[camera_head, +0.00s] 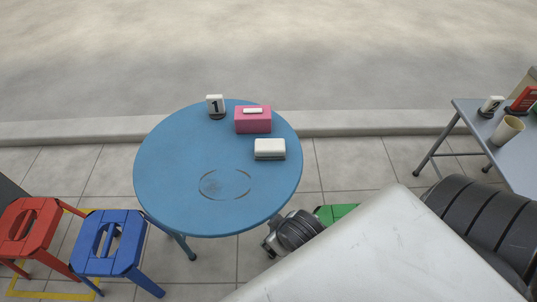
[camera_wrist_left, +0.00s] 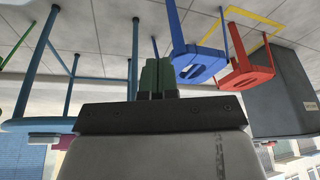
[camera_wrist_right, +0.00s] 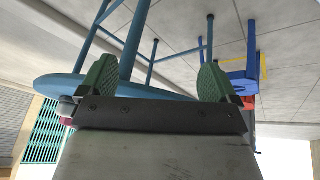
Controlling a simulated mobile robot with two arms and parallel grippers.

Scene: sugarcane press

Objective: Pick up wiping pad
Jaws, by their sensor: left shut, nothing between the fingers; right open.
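A white block-like pad (camera_head: 270,150), which looks like the wiping pad, lies on the round blue table (camera_head: 170,170), near its right side. It stands just in front of a pink box (camera_head: 253,121). Nothing holds it. My left gripper (camera_wrist_left: 158,75) is shut and empty in the left wrist view, with the blue table (camera_wrist_left: 30,125) off to the left. My right gripper (camera_wrist_right: 157,80) is open and empty in the right wrist view, its green fingers wide apart, with the blue table (camera_wrist_right: 110,88) behind them. I cannot make out either gripper's fingers in the head view.
A number stand (camera_head: 215,105) is at the table's back. A dark ring-shaped mark (camera_head: 225,184) is on the tabletop. A red stool (camera_head: 28,228) and a blue stool (camera_head: 108,243) stand at left. A grey table (camera_head: 490,125) with a cup (camera_head: 507,131) is at right.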

